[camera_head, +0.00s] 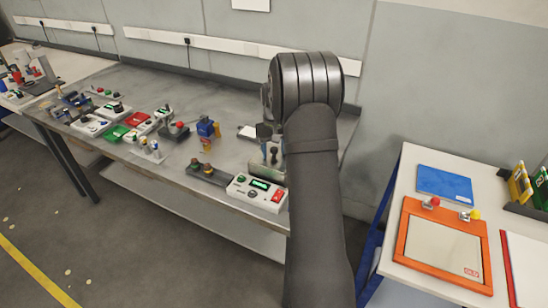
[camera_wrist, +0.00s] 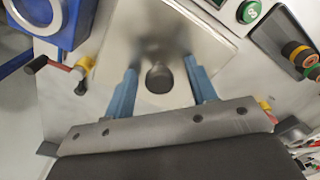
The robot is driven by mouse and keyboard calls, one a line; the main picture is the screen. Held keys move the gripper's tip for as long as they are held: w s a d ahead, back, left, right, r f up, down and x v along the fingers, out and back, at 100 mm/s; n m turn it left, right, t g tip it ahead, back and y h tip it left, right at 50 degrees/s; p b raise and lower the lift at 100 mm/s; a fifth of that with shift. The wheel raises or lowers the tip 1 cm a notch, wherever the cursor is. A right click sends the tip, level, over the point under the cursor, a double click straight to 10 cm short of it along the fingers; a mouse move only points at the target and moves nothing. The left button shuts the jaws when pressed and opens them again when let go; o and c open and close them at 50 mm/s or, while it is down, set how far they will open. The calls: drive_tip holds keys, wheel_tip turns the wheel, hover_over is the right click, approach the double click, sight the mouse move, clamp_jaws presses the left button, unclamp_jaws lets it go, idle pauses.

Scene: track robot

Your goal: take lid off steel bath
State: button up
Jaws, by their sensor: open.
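The steel lid (camera_wrist: 120,40) shows in the wrist view as a shiny, square metal plate with a round dark knob (camera_wrist: 158,78) near its middle. My gripper (camera_wrist: 160,66) is open, with one blue finger on each side of the knob and a gap between each finger and it. I cannot tell how far the fingertips are above the lid. In the head view my gripper (camera_head: 273,152) is over the bench, partly hidden by my arm. The bath's body below the lid is mostly hidden.
A white box with a green display and red switch (camera_head: 257,192) stands at the bench's front edge, near my arm. A blue device (camera_wrist: 50,18) is close to the lid in the wrist view. Several instruments crowd the bench's left side. A white table (camera_head: 390,240) stands at right.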

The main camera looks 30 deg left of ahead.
drive_tip(key=c, duration=1.1)
